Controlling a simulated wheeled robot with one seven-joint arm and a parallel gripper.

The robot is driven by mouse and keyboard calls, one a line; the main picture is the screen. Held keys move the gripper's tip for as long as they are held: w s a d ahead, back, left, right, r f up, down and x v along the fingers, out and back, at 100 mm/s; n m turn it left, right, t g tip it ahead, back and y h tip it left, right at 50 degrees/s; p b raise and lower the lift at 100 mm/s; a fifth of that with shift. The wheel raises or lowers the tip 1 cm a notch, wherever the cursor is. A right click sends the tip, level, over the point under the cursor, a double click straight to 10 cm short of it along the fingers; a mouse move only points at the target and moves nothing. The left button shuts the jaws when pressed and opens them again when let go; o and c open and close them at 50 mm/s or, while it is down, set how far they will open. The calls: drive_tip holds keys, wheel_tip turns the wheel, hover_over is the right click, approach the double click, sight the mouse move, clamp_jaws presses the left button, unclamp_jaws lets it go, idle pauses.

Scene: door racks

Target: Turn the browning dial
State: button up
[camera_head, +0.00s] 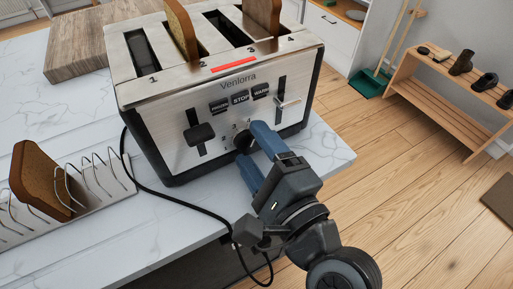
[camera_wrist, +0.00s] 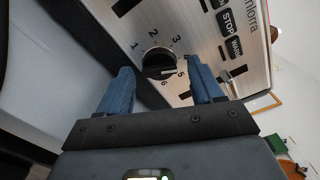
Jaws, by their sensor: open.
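The toaster (camera_head: 215,85) is a silver four-slot unit with dark ends, standing on the white marble counter near its right edge. Its browning dial (camera_wrist: 158,63) is a dark round knob, ringed by printed numbers 1 to 6, low on the front panel. In the head view the dial (camera_head: 243,139) is partly hidden by my gripper. My gripper (camera_wrist: 160,82) is open, with its blue fingers on either side of the dial in the wrist view. I cannot tell whether they touch it. The pointer appears to face near 5.
Two levers (camera_head: 199,134) and (camera_head: 288,101) flank the dial, with several buttons (camera_head: 240,97) above. Bread slices stand in the slots. A wire toast rack (camera_head: 100,200) holds a slice at left. A black cord crosses the counter front. A wooden shoe shelf (camera_head: 440,95) stands beyond.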

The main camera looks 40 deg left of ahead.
drive_tip(key=shift+c, duration=0.4)
drive_tip(key=c, duration=1)
drive_tip(key=n+b, duration=0.2)
drive_tip(key=n, duration=0.1)
drive_tip(key=shift+f+n, duration=0.1)
drive_tip(key=shift+n, duration=0.2)
drive_tip(key=n+b, duration=0.3)
drive_tip(key=n, duration=0.1)
drive_tip(key=shift+n, duration=0.3)
drive_tip(key=n+b, duration=0.3)
drive_tip(key=n, duration=0.2)
drive_tip(key=shift+b, duration=0.4)
drive_tip(key=shift+s+r+n+b, duration=0.15)
drive_tip(key=shift+n+b, duration=0.55)
drive_tip(key=shift+n, duration=0.45)
drive_tip(key=shift+w+r+n+b, duration=0.1)
drive_tip(key=shift+n+b, duration=0.55)
drive_tip(key=shift+n, duration=0.5)
